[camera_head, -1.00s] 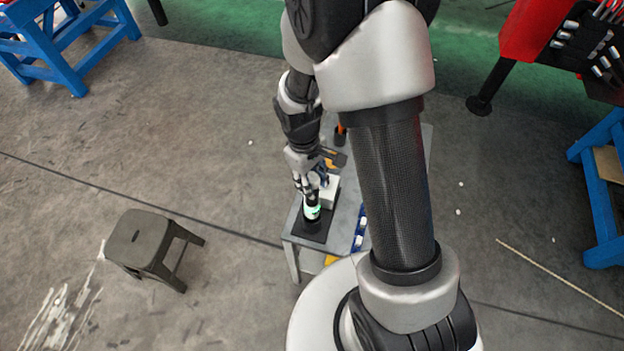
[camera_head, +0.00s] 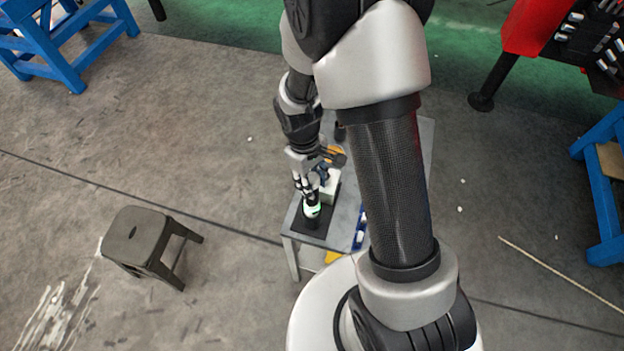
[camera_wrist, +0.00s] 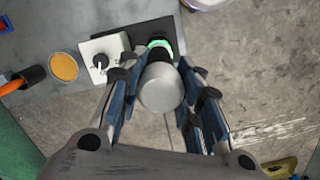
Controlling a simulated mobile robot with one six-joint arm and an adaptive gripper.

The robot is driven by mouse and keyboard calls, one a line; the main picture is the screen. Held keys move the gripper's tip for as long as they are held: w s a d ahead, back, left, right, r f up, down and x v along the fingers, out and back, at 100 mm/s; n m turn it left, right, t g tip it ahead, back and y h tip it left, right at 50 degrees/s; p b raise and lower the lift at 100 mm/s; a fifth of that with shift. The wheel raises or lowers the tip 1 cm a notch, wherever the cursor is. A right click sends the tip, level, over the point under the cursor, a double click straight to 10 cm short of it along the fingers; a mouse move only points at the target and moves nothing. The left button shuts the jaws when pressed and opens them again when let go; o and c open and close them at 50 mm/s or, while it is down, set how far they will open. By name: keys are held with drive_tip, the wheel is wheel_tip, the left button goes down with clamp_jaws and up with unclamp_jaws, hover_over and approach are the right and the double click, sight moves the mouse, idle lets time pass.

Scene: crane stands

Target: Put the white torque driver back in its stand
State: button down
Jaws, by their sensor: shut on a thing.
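My gripper (camera_head: 306,186) is over the near end of a small grey table, fingers pointing down. It is shut on the white torque driver (camera_wrist: 160,90), whose round pale end faces the wrist camera between the fingers. A bright green ring (camera_wrist: 161,44) shows past the driver's far end; it also shows below my fingers in the head view (camera_head: 312,210). The ring is above a black base (camera_head: 310,227) on the table. The driver's lower part is largely hidden, so I cannot tell whether it is seated in the stand or just above it.
A white box with a black knob (camera_wrist: 103,59) stands right beside the driver. An orange round thing (camera_wrist: 64,67) and an orange-and-black tool (camera_wrist: 20,80) lie farther along the grey table (camera_head: 347,225). A dark stool (camera_head: 140,235) stands on the floor to the left.

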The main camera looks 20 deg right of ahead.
sight(310, 176)
drive_tip(key=shift+f+b, duration=0.65)
drive_tip(key=shift+f, duration=0.3)
drive_tip(key=c, duration=1.1)
unclamp_jaws()
drive_tip(key=shift+o, duration=0.2)
drive_tip(key=shift+r, duration=0.15)
drive_tip(key=shift+w+a+r+p, duration=0.1)
drive_tip(key=shift+w+r+p, duration=0.05)
drive_tip(key=shift+r+p, duration=0.95)
drive_tip(key=shift+w+a+r+p, duration=0.1)
drive_tip(key=shift+r+p, duration=0.8)
drive_tip(key=shift+r, duration=0.4)
wheel_tip(310, 176, up, 12)
drive_tip(key=w, duration=0.1)
drive_tip(key=shift+a, duration=0.45)
